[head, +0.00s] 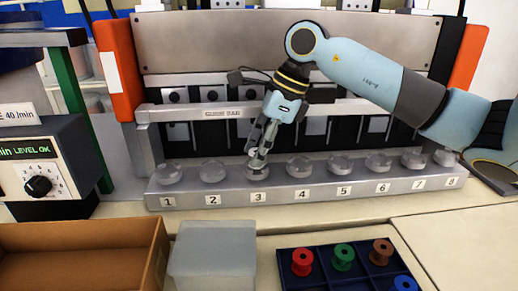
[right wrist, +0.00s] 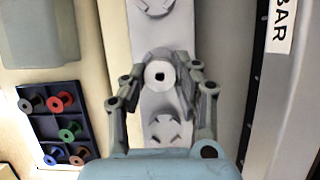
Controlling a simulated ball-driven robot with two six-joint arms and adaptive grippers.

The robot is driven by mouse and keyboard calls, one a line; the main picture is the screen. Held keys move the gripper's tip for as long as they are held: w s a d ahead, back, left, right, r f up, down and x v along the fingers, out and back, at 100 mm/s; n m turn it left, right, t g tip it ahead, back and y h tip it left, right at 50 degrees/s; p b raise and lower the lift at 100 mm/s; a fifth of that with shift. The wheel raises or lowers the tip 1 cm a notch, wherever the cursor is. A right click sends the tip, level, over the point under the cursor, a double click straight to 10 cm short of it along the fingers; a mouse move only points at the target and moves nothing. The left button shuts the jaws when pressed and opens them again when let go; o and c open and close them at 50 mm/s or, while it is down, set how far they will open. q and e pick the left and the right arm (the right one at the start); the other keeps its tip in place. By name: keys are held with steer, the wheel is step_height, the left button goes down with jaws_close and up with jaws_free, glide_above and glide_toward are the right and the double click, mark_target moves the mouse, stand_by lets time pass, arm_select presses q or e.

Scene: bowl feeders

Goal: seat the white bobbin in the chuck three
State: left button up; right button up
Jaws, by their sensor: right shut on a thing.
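The white bobbin (right wrist: 158,75) is between the fingers of my right gripper (right wrist: 163,88) in the right wrist view, its dark centre hole facing the camera. In the head view my right gripper (head: 258,157) points down over chuck three (head: 257,171), above the label 3, and is shut on the bobbin. A small white part of the bobbin (head: 253,151) shows there between the fingers. The bobbin covers most of chuck three in the wrist view; I cannot tell whether it is down in the chuck or just above it. My left gripper is not in view.
Clear chucks stand in a row on the grey rail (head: 310,190), neighbours close on both sides. The machine's guide bar (head: 190,112) runs behind. In front are a blue rack (head: 322,280) with coloured bobbins, a grey box (head: 213,250) and a brown tray (head: 158,250).

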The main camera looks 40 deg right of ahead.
steer(key=shift+f, duration=0.2)
steer(key=o, duration=0.7)
steer(key=shift+r, duration=0.15)
steer(key=p+v, duration=0.7)
steer(key=v, duration=0.4)
steer(key=shift+p, duration=0.4)
